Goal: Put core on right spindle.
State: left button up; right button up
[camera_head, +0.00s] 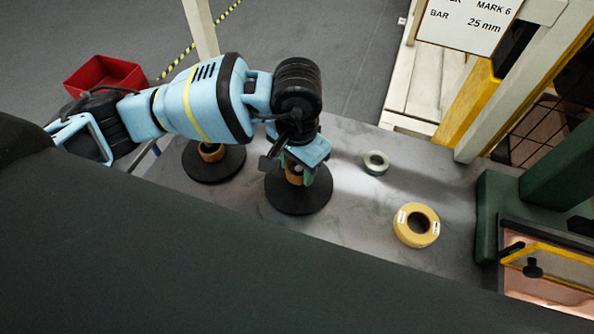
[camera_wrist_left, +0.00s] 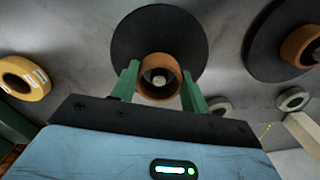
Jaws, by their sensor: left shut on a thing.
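The right spindle's black base disc (camera_head: 300,203) stands on the grey table, under my left gripper (camera_head: 296,172). In the left wrist view the green fingertips of this gripper (camera_wrist_left: 160,88) are shut on a brown core (camera_wrist_left: 146,90), one on each side. The core also shows between the fingers in the head view (camera_head: 293,175). A pale spindle tip (camera_wrist_left: 160,77) shows inside the core's hole. I cannot tell how far down the core sits. The left spindle's black disc (camera_head: 212,172) carries another brown core (camera_head: 211,152). My right gripper is out of view.
A yellow tape roll (camera_head: 428,238) and a small grey ring (camera_head: 379,170) lie on the table (camera_head: 350,225) to the right. A green machine frame (camera_head: 490,215) stands at the right edge. A red bin (camera_head: 105,75) is on the floor at upper left.

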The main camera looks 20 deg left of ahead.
pick_arm(q)
notch_tip(320, 180, down, 3)
jog(key=shift+r, duration=0.15)
jog(key=shift+f, duration=0.2)
jog(key=o, duration=1)
jog(key=shift+r, duration=0.1)
